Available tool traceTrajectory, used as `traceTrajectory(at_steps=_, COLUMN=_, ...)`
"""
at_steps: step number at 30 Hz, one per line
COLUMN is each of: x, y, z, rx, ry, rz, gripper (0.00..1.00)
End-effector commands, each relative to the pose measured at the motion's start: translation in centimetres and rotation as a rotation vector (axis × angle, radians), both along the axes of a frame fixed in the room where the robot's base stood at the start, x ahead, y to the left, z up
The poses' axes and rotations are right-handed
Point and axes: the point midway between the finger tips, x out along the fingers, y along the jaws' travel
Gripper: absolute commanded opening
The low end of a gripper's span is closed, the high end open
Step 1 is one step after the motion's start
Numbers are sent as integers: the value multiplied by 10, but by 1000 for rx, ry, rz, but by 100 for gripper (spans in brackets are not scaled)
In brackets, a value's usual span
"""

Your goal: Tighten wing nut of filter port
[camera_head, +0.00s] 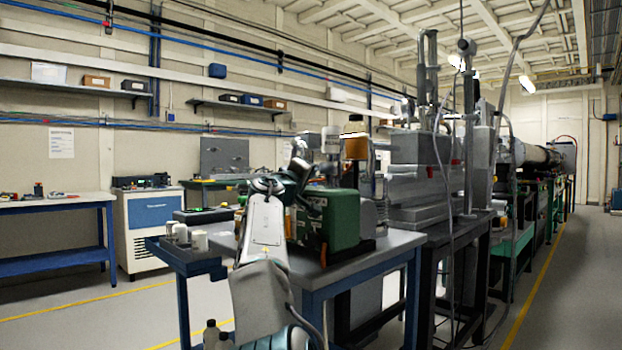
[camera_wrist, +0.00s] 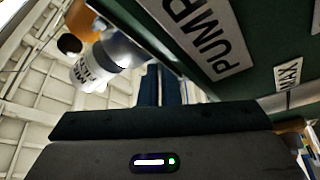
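A green pump (camera_head: 335,218) stands on the grey-topped bench (camera_head: 385,248). Its dark green side with a PUMP label (camera_wrist: 205,35) fills the upper right of the wrist view. A silver filter canister (camera_head: 330,142) with a partly readable label rises above the pump; it also shows in the wrist view (camera_wrist: 112,58). An amber canister (camera_head: 355,147) is beside it. No wing nut can be made out. My gripper (camera_head: 302,168) is at the pump's upper left. In the wrist view its narrow fingers (camera_wrist: 161,75) appear close together, with nothing visible between them.
White containers (camera_head: 190,238) sit on a low blue side shelf left of the bench. Bottles (camera_head: 212,335) stand low in front. A white cabinet (camera_head: 150,225) and blue workbench (camera_head: 50,240) are farther left. Beamline equipment (camera_head: 430,170) crowds the right. The left floor is open.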

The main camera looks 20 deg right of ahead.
Motion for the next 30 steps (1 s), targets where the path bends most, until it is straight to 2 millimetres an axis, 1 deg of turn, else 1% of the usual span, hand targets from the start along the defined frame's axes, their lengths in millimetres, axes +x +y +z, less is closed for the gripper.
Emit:
traceTrajectory(at_steps=1, x=2, y=2, z=-2, rx=2, ry=-1, rz=5, gripper=0)
traceTrajectory(at_steps=11, x=2, y=2, z=-1, rx=1, ry=-3, rz=5, gripper=0)
traceTrajectory(at_steps=12, x=2, y=2, z=-1, rx=1, ry=-3, rz=5, gripper=9)
traceTrajectory(at_steps=13, x=2, y=2, z=-1, rx=1, ry=-3, rz=5, gripper=13)
traceTrajectory(at_steps=23, x=-1, y=0, z=-1, rx=1, ry=-3, rz=-1, gripper=13)
traceTrajectory(at_steps=26, x=-3, y=4, z=-5, rx=1, ry=-4, rz=-3, gripper=13)
traceTrajectory(at_steps=30, x=-8, y=17, z=-11, rx=2, ry=-4, rz=-5, gripper=13)
